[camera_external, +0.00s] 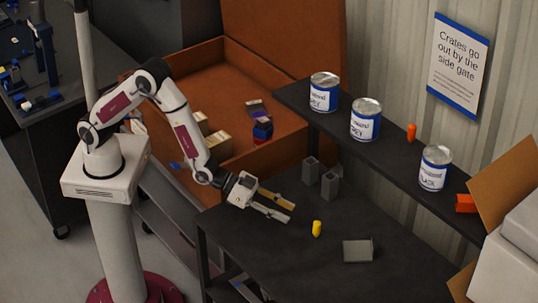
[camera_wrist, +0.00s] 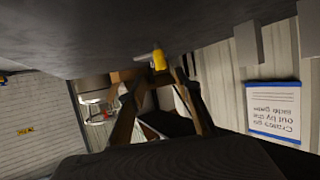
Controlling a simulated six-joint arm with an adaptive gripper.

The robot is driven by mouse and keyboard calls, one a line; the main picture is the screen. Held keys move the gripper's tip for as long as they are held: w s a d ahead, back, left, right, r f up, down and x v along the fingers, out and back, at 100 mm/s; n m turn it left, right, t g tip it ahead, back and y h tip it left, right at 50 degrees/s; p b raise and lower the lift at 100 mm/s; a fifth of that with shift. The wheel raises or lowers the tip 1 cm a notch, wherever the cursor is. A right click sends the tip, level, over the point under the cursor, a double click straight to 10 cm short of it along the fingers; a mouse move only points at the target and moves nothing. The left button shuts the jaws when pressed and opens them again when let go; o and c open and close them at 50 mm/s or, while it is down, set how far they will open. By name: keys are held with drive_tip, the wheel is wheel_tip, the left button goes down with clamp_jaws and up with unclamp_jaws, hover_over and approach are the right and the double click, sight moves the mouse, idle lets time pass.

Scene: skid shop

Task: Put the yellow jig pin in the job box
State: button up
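The yellow jig pin (camera_external: 317,228) stands upright on the dark bench top, just beyond and to the right of my fingertips. My gripper (camera_external: 290,213) is open, empty and low over the bench, with its fingers pointing toward the pin. In the wrist view, which is upside down, the pin (camera_wrist: 158,60) shows ahead between the two finger ends of my gripper (camera_wrist: 160,82). The job box appears to be the large open orange-brown chest (camera_external: 290,88) behind my arm. It holds cream blocks, a blue and red item and a dark flat item.
Two grey blocks (camera_external: 311,171) stand behind my gripper. A grey plate-like piece (camera_external: 358,250) lies right of the pin. A raised shelf (camera_external: 395,160) along the wall holds several cans and an orange piece (camera_external: 411,133). A cardboard box (camera_external: 505,185) stands at the right.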

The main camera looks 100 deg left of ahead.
drive_tip(key=shift+r, duration=0.15)
drive_tip(key=s+a+r+g, duration=0.2)
drive_tip(key=s+a+r, duration=0.3)
drive_tip(key=s+r, duration=0.25)
drive_tip(key=s+a+r+g, duration=0.1)
drive_tip(key=s+a+r, duration=0.4)
drive_tip(key=s+r, duration=0.25)
drive_tip(key=s+a+r+n+g+y, duration=0.1)
drive_tip(key=s+a, duration=0.4)
drive_tip(key=s, duration=1)
drive_tip(key=s+a+r+g+y, duration=0.1)
drive_tip(key=s+a+g, duration=0.2)
drive_tip(key=s, duration=1.1)
drive_tip(key=shift+s+a+n+g, duration=0.3)
drive_tip(key=shift+s+a+n, duration=0.1)
drive_tip(key=shift+a, duration=0.7)
drive_tip(key=shift+o, duration=0.5)
drive_tip(key=shift+w+r, duration=0.15)
